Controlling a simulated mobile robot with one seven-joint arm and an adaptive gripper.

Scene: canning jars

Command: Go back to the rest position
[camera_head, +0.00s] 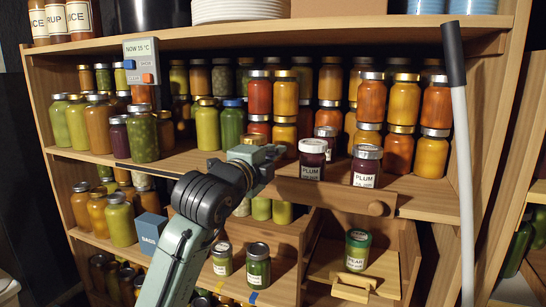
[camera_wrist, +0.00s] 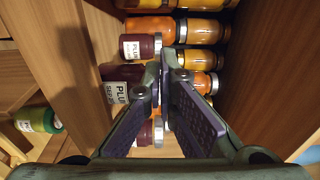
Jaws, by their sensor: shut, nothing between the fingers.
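My gripper (camera_head: 268,152) is at the front of the middle shelf (camera_head: 420,190), just left of two dark plum jars. It is shut and empty. In the wrist view its fingers (camera_wrist: 163,68) meet in front of the jars. One plum jar (camera_head: 312,161) has a white lid, and the other plum jar (camera_head: 366,168) has a metal lid. Both stand upright near the shelf's front edge. Plum jars also show in the wrist view (camera_wrist: 138,48), close behind the fingers. I cannot tell whether the fingers touch a jar.
Stacked orange and red jars (camera_head: 404,103) fill the shelf behind. Green jars (camera_head: 142,134) stand at the left. A grey temperature display (camera_head: 142,58) hangs from the upper shelf. Below are a pear jar (camera_head: 357,248) in a wooden compartment and a blue box (camera_head: 148,230). A white pole (camera_head: 462,150) stands at the right.

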